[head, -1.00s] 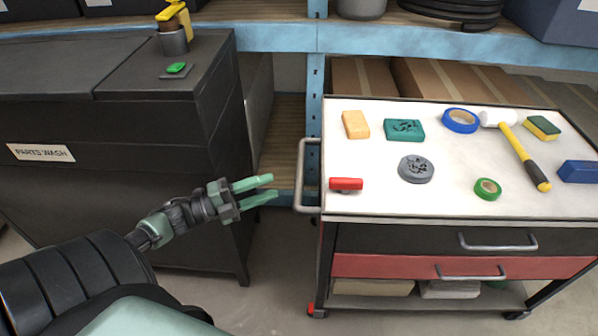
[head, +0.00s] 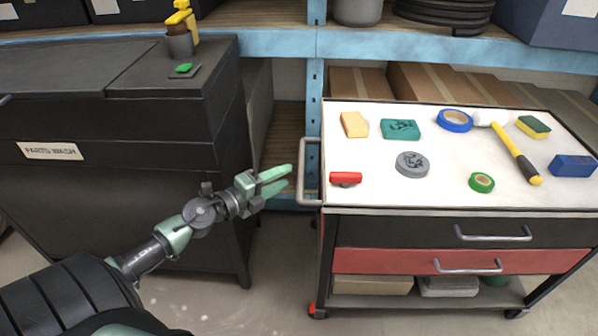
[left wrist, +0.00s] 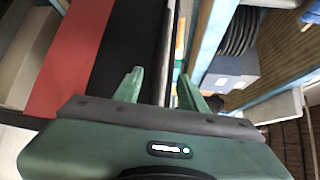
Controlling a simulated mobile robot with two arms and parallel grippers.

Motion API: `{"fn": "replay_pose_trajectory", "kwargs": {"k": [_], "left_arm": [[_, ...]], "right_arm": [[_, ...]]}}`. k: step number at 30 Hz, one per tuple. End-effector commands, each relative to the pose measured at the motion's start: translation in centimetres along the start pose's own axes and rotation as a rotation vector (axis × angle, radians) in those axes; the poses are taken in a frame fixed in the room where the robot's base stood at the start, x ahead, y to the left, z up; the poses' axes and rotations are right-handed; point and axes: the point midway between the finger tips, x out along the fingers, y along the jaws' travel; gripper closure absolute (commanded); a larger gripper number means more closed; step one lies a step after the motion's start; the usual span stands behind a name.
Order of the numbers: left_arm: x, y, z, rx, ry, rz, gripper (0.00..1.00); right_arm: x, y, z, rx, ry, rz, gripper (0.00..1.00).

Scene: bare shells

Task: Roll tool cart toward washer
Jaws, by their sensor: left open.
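The tool cart (head: 420,195) stands at the right, with a white top, a black drawer and a red drawer. Its grey side handle (head: 303,172) sticks out at the cart's left end. My left gripper (head: 287,177) is open and empty, just left of the handle and apart from it in the head view. In the left wrist view a grey bar, seemingly the handle (left wrist: 166,60), shows between my open fingers (left wrist: 160,90). The washer (head: 75,195), a dark cabinet labelled PARTS WASH, stands at the left, across a gap from the cart. My right gripper is out of view.
A blue-framed shelf (head: 420,45) runs behind. Bare floor (head: 270,270) shows between washer and cart.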

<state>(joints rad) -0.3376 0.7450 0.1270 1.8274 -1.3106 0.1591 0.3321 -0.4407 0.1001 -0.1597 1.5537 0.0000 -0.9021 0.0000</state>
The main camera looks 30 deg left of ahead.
Motion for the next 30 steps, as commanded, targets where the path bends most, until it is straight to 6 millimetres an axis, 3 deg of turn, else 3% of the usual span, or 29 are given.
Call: {"fn": "replay_pose_trajectory", "kwargs": {"k": [15, 26, 30], "left_arm": [[6.8, 0.0, 0.1, 0.001, 0.0, -0.001, 0.59], [7.5, 0.0, 0.0, 0.002, 0.002, 0.001, 0.59], [7.5, 0.0, 0.0, 0.001, 0.002, 0.001, 0.92]], "right_arm": [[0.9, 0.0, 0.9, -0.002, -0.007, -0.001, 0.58], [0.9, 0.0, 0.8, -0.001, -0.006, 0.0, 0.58], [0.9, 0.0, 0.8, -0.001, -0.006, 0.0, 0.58]]}}
